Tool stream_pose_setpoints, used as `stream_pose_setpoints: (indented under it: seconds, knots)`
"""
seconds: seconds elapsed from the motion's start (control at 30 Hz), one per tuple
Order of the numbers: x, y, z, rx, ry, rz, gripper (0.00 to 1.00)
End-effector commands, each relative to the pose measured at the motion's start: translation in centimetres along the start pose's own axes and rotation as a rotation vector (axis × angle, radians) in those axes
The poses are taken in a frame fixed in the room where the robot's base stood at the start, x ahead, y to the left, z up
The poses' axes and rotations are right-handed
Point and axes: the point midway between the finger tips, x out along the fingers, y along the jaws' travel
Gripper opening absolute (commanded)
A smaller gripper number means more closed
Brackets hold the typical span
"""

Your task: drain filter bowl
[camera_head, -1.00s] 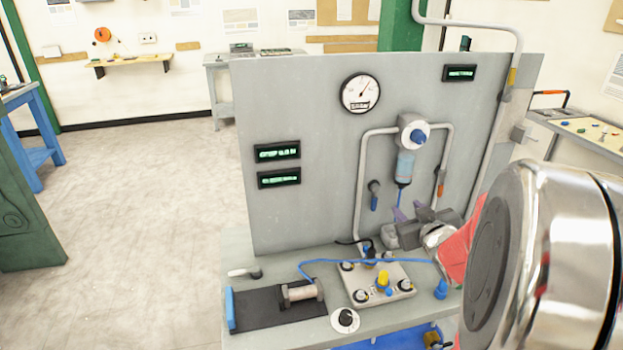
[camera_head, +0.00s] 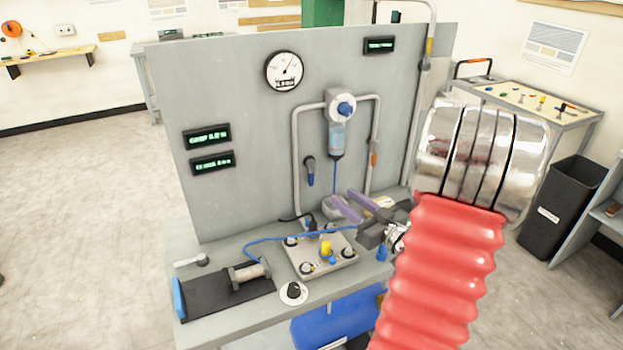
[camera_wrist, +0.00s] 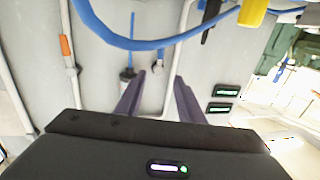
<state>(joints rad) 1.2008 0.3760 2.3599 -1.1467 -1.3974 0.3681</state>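The filter bowl (camera_head: 337,139) is a clear, bluish bowl with a dark bottom, hanging under a regulator with a blue knob (camera_head: 345,108) on the grey panel. A thin blue drain tube (camera_head: 335,175) runs down from it. In the wrist view, the tube (camera_wrist: 131,28) meets the dark bowl bottom (camera_wrist: 128,74). My gripper (camera_head: 343,198) has two purple fingers and is below the bowl, near the tube's lower end. In the wrist view, my gripper (camera_wrist: 158,78) is open with nothing between its fingers. The tube's lower end is partly hidden by a finger.
Pipes and a blue-handled valve (camera_head: 310,170) flank the bowl. A control box (camera_head: 320,255) with knobs and a blue hose (camera_head: 290,239) lies on the bench below my gripper. A blue tank (camera_head: 335,318) is under the bench. A black bin (camera_head: 562,205) stands right.

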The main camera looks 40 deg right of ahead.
Motion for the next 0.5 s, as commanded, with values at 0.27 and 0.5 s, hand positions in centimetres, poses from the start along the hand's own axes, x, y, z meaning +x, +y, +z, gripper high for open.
stream_pose_setpoints:
  seconds: [0.27,0.5]
  knots:
    - [0.8,-0.1,0.0,-0.001,-0.001,-0.002,0.35]
    - [3.4,-0.1,0.0,0.0,-0.001,-0.001,0.35]
